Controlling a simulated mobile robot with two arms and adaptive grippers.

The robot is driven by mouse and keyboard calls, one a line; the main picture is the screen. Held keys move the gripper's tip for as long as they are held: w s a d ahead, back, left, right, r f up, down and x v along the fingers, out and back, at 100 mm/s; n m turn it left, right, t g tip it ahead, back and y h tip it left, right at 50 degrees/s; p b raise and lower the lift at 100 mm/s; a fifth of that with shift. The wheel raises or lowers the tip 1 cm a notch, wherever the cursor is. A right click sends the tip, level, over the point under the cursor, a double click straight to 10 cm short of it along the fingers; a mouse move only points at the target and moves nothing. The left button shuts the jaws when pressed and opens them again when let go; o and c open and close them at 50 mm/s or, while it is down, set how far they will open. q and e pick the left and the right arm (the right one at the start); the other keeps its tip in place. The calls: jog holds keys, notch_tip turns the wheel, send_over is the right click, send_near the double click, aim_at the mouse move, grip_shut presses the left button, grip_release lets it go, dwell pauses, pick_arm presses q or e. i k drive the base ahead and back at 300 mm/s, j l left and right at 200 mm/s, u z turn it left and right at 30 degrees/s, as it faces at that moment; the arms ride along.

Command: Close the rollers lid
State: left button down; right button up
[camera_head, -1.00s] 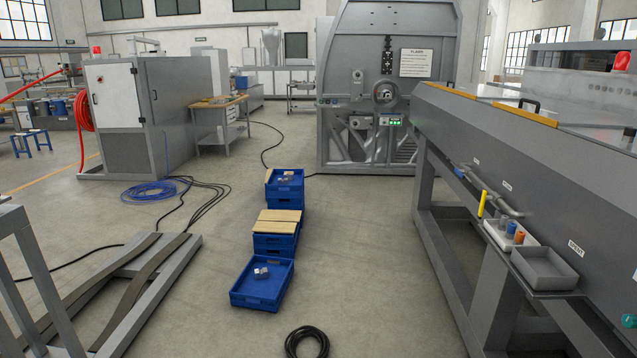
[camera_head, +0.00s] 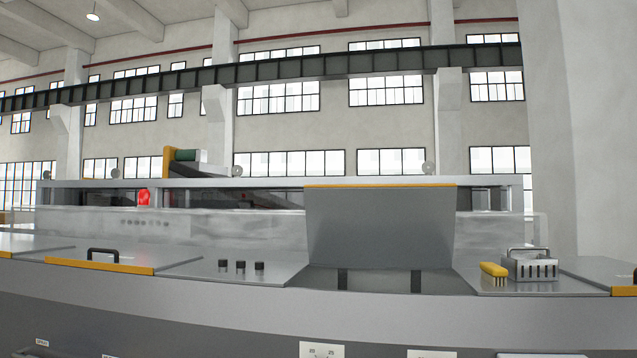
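A grey lid with a yellow top edge (camera_head: 380,226) stands raised, tilted back from the top of the long grey machine (camera_head: 250,315). In front of it is a dark opening (camera_head: 379,281) with two dark upright strips; what lies inside is too low to see. I cannot tell from a label whether this is the rollers lid. Another lid with a yellow front edge and black handle (camera_head: 102,257) lies flat at the left. Neither of my grippers is in view.
A yellow brush (camera_head: 493,271) and a grey slotted metal box with a handle (camera_head: 529,265) sit on the machine top right of the opening. Several small black knobs (camera_head: 241,266) stand left of it. A red lamp (camera_head: 143,197) shows behind, near a glass-like panel.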

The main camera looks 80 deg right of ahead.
aim_at(406, 226)
jog(key=z, duration=2.35)
